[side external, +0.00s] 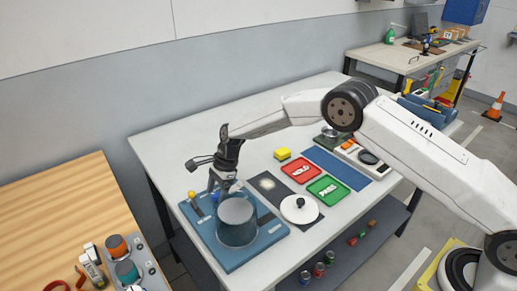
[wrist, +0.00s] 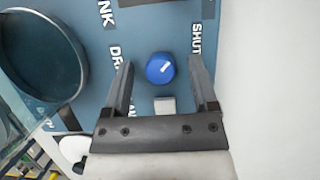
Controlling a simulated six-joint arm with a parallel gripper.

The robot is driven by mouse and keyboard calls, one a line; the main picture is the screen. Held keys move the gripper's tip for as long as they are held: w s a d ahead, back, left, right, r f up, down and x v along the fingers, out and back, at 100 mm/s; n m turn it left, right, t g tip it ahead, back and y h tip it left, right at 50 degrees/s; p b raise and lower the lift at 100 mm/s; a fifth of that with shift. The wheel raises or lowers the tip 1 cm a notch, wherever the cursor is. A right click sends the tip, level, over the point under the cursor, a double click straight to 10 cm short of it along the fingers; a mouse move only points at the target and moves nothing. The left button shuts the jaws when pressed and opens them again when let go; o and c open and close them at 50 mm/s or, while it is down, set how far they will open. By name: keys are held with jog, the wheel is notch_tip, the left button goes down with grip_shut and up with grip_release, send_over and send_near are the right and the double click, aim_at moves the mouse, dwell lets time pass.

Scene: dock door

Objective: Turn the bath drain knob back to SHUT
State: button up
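The blue round drain knob (wrist: 160,68) sits on the blue bath panel (wrist: 150,25) in the wrist view. Its white mark points right and slightly up in that view. The word SHUT (wrist: 196,38) is printed to the upper right of the knob, and a partly covered DRAIN label (wrist: 116,65) lies to its left. My gripper (wrist: 161,62) is open, with one finger on each side of the knob and a visible gap to it on both sides. In the side external view my gripper (side external: 222,186) is low over the panel (side external: 232,262), behind the bath; the knob is not clear there.
The grey round bath (side external: 237,232) stands on the panel close to my gripper. A yellow-tipped lever (side external: 192,195) is to the left. A white lid (side external: 299,208), red tray (side external: 301,170) and green tray (side external: 328,189) lie to the right on the white table.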

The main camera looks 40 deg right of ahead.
jog(key=v, duration=0.7)
jog(key=shift+d+r, duration=0.2)
jog(key=shift+r, duration=0.15)
dwell(0.4)
jog(key=shift+s+d+r, duration=0.2)
jog(key=shift+d, duration=0.1)
jog(key=s+d+r+n+t+h, duration=0.1)
jog(key=s+d+n, duration=0.3)
jog(key=s, duration=0.6)
jog(key=s+d+r+n+h, duration=0.2)
jog(key=s+d+n, duration=0.3)
jog(key=s+n, duration=0.3)
jog(key=s+d+r+n+t+h, duration=0.1)
jog(key=s+d+n, duration=0.4)
jog(key=s, duration=0.6)
jog(key=shift+s+r+n+t, duration=0.15)
jog(key=shift+s+n+t, duration=0.15)
jog(key=shift+s+n, duration=0.1)
